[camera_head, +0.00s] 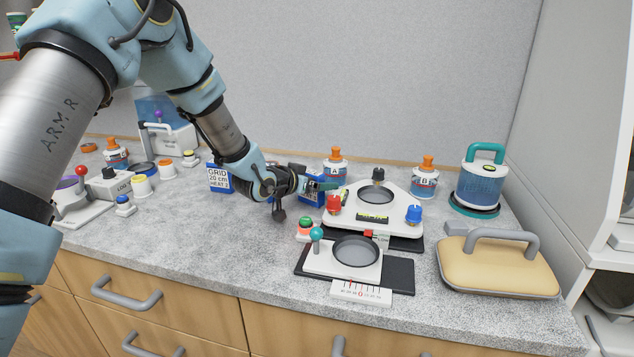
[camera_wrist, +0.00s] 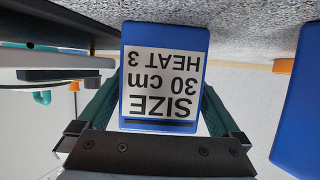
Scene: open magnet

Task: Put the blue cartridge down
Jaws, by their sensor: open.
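A blue cartridge (camera_wrist: 165,35) with a white label reading "SIZE 30 cm HEAT 3" appears upside down in the wrist view. It stands between the fingers of my gripper (camera_wrist: 160,95), which are open on either side of it. Its far end in that view meets the speckled counter, so it appears to rest there. In the head view this cartridge (camera_head: 309,198) is partly hidden by my gripper (camera_head: 320,186), left of the white levelling stand.
Another blue cartridge (camera_head: 219,179), labelled GRID, stands to the left. The white stand (camera_head: 398,225) with red and blue knobs is close on the right. Bottle A (camera_head: 334,168) is just behind. Clear counter (camera_head: 200,225) lies in front and left.

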